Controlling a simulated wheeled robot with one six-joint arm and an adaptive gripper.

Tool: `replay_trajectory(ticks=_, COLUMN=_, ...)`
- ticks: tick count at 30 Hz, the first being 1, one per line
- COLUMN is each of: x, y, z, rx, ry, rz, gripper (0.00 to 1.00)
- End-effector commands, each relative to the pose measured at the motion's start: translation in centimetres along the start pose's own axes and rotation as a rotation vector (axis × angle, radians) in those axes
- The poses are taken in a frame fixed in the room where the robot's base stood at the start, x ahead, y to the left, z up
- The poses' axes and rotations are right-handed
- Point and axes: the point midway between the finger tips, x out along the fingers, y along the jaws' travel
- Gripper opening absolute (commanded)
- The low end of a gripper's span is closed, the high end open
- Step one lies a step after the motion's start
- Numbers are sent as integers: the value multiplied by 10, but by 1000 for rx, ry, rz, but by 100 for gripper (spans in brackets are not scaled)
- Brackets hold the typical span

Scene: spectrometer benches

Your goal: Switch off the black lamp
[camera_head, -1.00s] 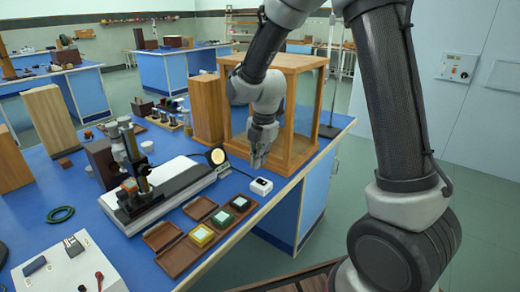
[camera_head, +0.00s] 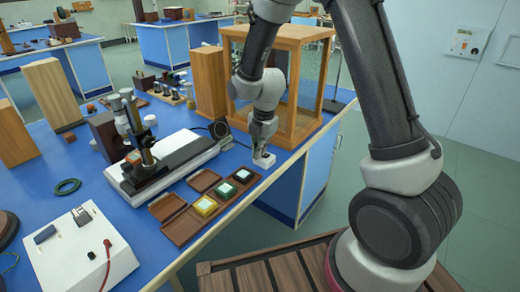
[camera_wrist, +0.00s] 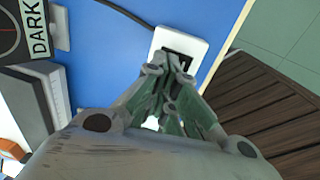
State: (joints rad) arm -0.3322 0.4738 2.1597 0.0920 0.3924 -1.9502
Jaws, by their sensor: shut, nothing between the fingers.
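The black lamp (camera_head: 219,130) stands on the blue bench behind the white-grey instrument, and its round face is dark. A small white switch box (camera_head: 264,160) with a black rocker sits near the bench's right edge. It also shows at the top of the wrist view (camera_wrist: 195,45), with a black cable running from it. My gripper (camera_head: 259,148) is shut and empty, pointing down at the switch. In the wrist view its fingertips (camera_wrist: 168,62) overlap the rocker and hide part of it; they look to be touching it.
A wooden open-framed cabinet (camera_head: 318,35) stands close behind my gripper. A plate marked DARK (camera_wrist: 38,28) shows in the wrist view. Green floor lies beyond the bench edge.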

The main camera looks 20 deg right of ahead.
Motion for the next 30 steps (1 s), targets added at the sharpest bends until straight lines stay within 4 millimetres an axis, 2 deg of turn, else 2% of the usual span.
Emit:
replay_trajectory(ticks=8, x=1, y=-2, z=-1, rx=1, ry=1, rz=-2, gripper=0)
replay_trajectory(ticks=18, x=-3, y=-16, z=-1, rx=2, ry=1, rz=-3, gripper=0)
replay_trajectory(ticks=30, x=-7, y=-14, z=-1, rx=0, ry=1, rz=-1, gripper=0)
